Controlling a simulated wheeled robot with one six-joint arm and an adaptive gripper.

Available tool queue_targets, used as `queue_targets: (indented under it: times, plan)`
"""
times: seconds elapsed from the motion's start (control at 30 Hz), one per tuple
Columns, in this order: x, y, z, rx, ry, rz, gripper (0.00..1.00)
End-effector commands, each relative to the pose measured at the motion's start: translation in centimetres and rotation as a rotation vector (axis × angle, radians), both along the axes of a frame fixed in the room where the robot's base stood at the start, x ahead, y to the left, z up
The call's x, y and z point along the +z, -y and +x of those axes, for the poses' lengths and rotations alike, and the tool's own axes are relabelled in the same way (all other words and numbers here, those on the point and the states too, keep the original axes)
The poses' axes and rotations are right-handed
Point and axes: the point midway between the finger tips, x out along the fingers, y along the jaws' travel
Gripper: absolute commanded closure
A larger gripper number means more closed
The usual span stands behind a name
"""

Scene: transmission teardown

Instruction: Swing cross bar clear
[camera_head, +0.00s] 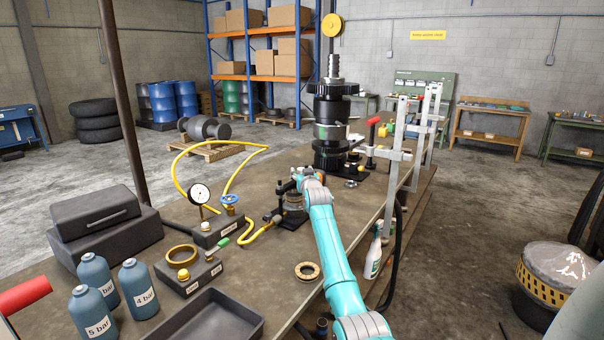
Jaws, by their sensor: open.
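My teal arm reaches from the lower right to a small black fixture (281,203) at the middle of the bench. My gripper (298,180) is at the top of this fixture, open; its fingers are small and partly hidden by my wrist. A dark post stands at the fixture's left, and a round metal part (294,201) sits below my gripper. A cross bar on the fixture is not clearly visible behind my wrist. I cannot tell whether the fingers touch anything.
Behind stands a tall black gear stack (331,128). Light grey uprights (391,190) with short horizontal arms line the bench's right edge. A gauge (200,194), yellow hose (178,165), brass-coloured ring (307,271), spray bottle (373,258) and dark tray (209,318) are nearby.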

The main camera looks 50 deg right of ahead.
Motion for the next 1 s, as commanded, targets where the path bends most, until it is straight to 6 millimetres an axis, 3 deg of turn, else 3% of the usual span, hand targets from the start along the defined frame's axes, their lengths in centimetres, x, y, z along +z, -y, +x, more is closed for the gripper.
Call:
queue_targets:
  times: [0.37,0.5,0.6,1.0]
  plan:
    - [0.0,0.21,0.24,0.0,0.001,-0.001,0.44]
    - [0.0,0.21,0.24,0.0,0.001,-0.001,0.79]
    - [0.0,0.21,0.23,0.0,0.001,-0.001,1.0]
    - [0.01,0.4,-0.15,0.009,0.001,0.0,1.0]
